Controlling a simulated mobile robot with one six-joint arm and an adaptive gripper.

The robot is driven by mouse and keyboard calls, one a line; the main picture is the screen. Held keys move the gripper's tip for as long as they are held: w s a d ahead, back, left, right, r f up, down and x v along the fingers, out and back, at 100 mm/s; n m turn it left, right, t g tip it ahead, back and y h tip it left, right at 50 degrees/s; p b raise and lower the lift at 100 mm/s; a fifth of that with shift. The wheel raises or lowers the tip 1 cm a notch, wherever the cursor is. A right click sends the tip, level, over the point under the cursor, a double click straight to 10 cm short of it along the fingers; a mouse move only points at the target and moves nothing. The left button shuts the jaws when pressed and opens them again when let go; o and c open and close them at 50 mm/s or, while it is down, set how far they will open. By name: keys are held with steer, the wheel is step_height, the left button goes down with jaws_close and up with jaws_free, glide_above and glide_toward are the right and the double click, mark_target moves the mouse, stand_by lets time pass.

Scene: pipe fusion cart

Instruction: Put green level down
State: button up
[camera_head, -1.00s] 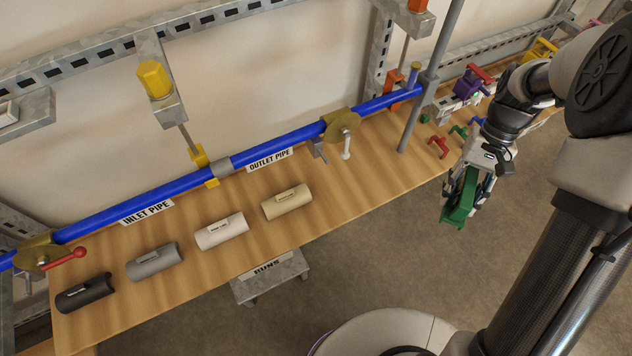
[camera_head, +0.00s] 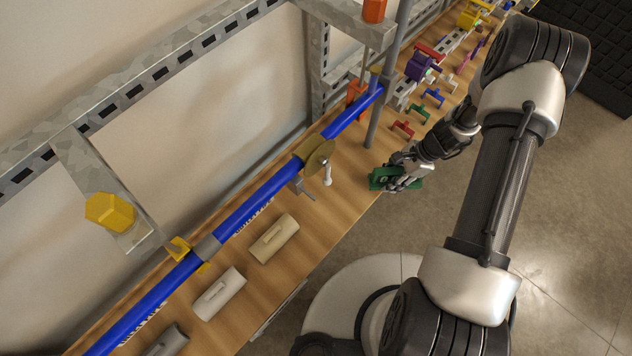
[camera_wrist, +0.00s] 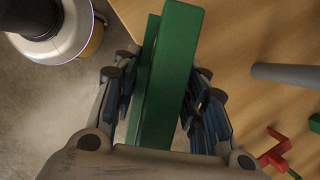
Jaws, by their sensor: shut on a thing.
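The green level (camera_head: 379,178) is a green block held in my gripper (camera_head: 402,178) near the front edge of the wooden bench. In the wrist view the level (camera_wrist: 173,75) runs lengthwise between the two fingers of my gripper (camera_wrist: 160,105), which are shut on it. Part of the level lies over the bench top and part over the floor side. I cannot tell whether it touches the wood.
The bench (camera_head: 345,190) is bare around the level. A grey upright post (camera_head: 385,110) stands behind it. A red clamp-like piece (camera_head: 402,129) and a blue one (camera_head: 433,97) lie beyond.

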steer(key=b, duration=0.2)
glide_above(328, 191)
steer(key=d, duration=0.2)
steer(key=shift+w+a, duration=0.1)
steer(key=shift+w, duration=0.15)
steer(key=x, duration=0.1)
steer(key=b+x, duration=0.2)
steer(key=shift+d+f, duration=0.2)
steer(key=shift+f, duration=0.05)
steer(key=shift+w+f, duration=0.1)
steer(key=shift+d+f+b, duration=0.1)
steer(key=shift+f+b, duration=0.25)
steer(key=shift+b, duration=0.1)
steer(key=o, duration=0.9)
steer(key=shift+s, duration=0.2)
steer(key=o, duration=0.4)
steer(key=shift+w, duration=0.1)
